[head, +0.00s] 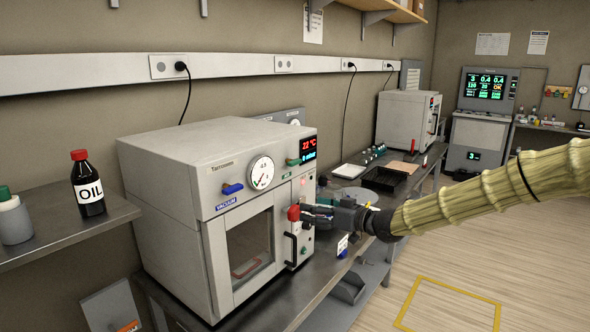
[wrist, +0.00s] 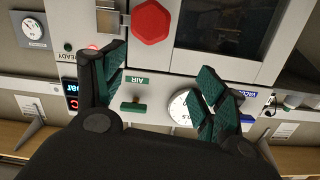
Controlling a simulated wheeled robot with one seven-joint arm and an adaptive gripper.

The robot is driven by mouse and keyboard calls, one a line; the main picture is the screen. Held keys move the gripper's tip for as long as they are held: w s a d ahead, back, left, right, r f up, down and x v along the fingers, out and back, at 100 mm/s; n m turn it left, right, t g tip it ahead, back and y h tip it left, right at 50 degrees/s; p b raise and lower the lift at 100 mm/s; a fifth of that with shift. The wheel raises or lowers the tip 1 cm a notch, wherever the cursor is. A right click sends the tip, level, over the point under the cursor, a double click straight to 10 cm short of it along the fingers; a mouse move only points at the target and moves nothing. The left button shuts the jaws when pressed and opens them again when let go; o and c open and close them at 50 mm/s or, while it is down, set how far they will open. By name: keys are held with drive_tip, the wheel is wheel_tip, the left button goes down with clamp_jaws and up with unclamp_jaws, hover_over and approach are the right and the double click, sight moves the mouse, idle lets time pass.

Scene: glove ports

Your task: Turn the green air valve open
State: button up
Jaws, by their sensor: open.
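The green air valve (head: 293,162) is on the upper front panel of the grey vacuum oven (head: 170,165), right of the round gauge. Its bar handle lies roughly level. In the upside-down wrist view, the green valve (wrist: 133,107) shows beside the green AIR label (wrist: 138,80). My gripper (head: 318,213) is in front of the oven, lower than the valve, near the red knob (head: 294,212). In the wrist view my gripper (wrist: 162,66) has its dark green fingers spread wide, with nothing between them. The valve appears between the fingers in that view, apart from them.
The blue vacuum valve (head: 232,188) and the gauge (head: 261,172) are left of the green valve. The red knob (wrist: 151,20) and a metal latch (wrist: 108,17) stick out by the door. A black tray (head: 384,180) lies on the bench beyond. The floor at right is clear.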

drive_tip(key=n+y, duration=0.1)
drive_tip(key=n, duration=0.1)
approach(297, 162)
drive_tip(key=p+x, duration=0.4)
drive_tip(key=x, duration=0.7)
drive_tip(key=shift+d, duration=0.1)
